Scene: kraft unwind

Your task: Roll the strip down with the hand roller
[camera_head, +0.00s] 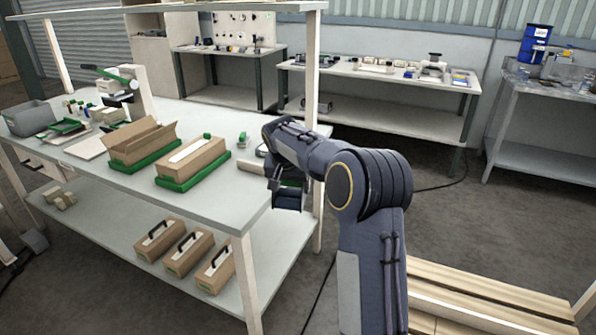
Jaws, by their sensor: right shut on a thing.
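A closed brown box (203,163) lies on a green tray (176,185) near the front edge of the packing table. A pale strip (190,149) runs along its top, with a green piece at the far end. My right gripper (284,188) is beyond the right edge of the tabletop, to the right of the box and apart from it. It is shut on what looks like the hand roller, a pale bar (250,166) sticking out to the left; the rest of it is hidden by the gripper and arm. My left gripper is out of view.
An open-flapped box (143,140) on a green tray stands left of the closed box. A small green-and-white item (243,139) stands behind. Several handled boxes (185,254) sit on the lower shelf. A table post (311,80) rises behind my right arm.

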